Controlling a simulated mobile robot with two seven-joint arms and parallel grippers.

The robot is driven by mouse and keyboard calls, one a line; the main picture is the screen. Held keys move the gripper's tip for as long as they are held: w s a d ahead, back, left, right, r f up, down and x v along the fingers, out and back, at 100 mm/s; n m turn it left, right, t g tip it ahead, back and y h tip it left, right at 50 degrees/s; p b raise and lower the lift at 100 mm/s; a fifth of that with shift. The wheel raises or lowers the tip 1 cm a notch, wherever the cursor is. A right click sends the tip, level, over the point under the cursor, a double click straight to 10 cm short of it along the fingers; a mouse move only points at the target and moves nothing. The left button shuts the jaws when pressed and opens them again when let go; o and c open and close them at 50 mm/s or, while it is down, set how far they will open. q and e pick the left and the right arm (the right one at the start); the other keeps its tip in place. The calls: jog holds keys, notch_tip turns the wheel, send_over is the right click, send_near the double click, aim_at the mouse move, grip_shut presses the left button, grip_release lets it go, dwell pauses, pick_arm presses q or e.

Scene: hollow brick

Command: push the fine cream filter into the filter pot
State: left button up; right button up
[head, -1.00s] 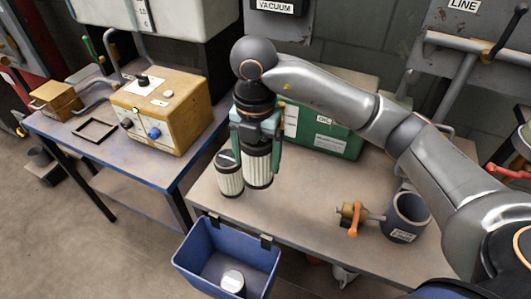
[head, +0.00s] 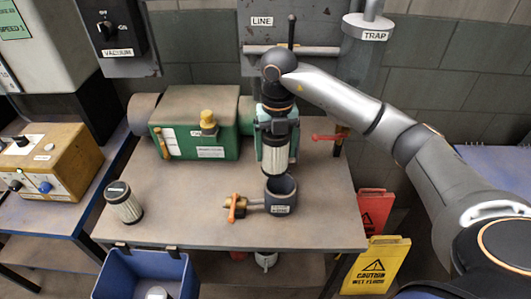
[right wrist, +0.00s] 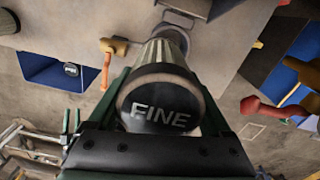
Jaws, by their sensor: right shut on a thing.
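My right gripper (head: 277,138) is shut on the fine cream filter (head: 276,162), a pleated cream cylinder held upright. In the right wrist view its dark end cap (right wrist: 160,108) reads "FINE". The filter pot (head: 281,204) is a dark grey open cup on the table. The filter's lower end is at the pot's back left rim in the head view; I cannot tell whether they touch. The pot also shows beyond the filter in the right wrist view (right wrist: 178,17). My left gripper is not in view.
A second pleated filter (head: 123,204) stands at the table's left. A brass valve with an orange handle (head: 235,208) joins the pot's left side. A green pump (head: 196,128) stands behind. A blue bin (head: 140,272) hangs at the front edge. Yellow and red signs stand right of the table.

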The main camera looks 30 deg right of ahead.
aim_at(283, 164)
jog(key=shift+s+d+r, duration=0.1)
jog(key=shift+s+d, duration=0.3)
jog(key=shift+d, duration=0.55)
jog(key=shift+f+b, duration=0.65)
jog(key=shift+f, duration=0.25)
notch_tip(283, 164, down, 4)
jog(key=b, duration=0.3)
jog(key=shift+r, duration=0.15)
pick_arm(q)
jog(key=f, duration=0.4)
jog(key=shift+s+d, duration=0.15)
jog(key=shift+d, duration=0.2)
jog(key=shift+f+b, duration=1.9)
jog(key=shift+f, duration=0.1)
pick_arm(e)
jog(key=shift+f, duration=3)
